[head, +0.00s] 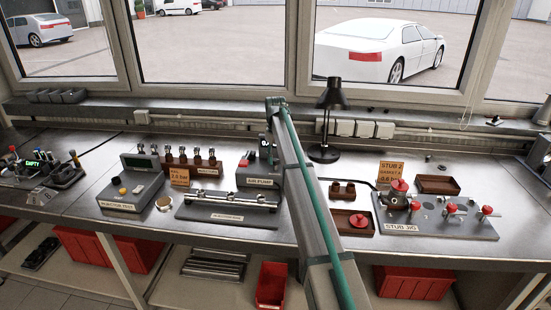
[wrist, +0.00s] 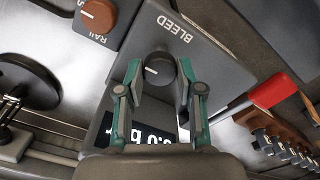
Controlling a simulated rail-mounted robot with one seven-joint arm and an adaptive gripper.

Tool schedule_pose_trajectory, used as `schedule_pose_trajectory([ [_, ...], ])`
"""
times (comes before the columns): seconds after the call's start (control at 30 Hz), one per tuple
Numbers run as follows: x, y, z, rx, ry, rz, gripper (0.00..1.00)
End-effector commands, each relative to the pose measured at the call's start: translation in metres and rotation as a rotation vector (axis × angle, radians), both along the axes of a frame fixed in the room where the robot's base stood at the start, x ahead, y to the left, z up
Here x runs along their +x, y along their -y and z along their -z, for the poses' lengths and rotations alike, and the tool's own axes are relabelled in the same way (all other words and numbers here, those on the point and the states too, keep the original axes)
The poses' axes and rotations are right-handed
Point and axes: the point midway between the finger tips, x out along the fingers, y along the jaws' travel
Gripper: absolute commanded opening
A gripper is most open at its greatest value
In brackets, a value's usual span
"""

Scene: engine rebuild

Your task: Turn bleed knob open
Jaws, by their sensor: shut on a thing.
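The bleed knob (wrist: 152,72) is a dark round knob with a white pointer line, on a grey panel (wrist: 195,75) lettered BLEED, in the wrist view. A display (wrist: 140,137) below the knob reads 0.0, partly hidden by my fingers. In the head view, my arm reaches to the back of the bench near the air pump (head: 258,182) and hides the knob.
An orange-brown knob (wrist: 98,16) lettered RAIL is close by on the panel. A red handle (wrist: 270,91) and a brown rack (wrist: 268,143) lie to the right. A black desk lamp (head: 331,100) stands right of my arm, and the stub jig (head: 450,228) is farther right.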

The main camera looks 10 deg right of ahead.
Motion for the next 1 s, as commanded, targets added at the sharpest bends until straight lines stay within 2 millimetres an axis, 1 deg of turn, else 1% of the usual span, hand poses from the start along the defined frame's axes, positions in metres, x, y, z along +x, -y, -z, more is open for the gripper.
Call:
schedule_pose_trajectory([
  [0.2,-0.0003,0.0002,0.0001,0.000,0.000,0.035,0.02],
  [0.57,-0.0003,0.0002,0.0001,0.000,-0.001,0.037,0.02],
  [0.6,-0.0003,0.0002,0.0000,0.000,-0.001,0.037,0.40],
  [0.73,-0.0002,0.0001,0.0000,0.000,0.000,0.037,0.61],
  [1.0,-0.0001,0.0000,-0.0001,0.000,0.000,0.036,0.62],
])
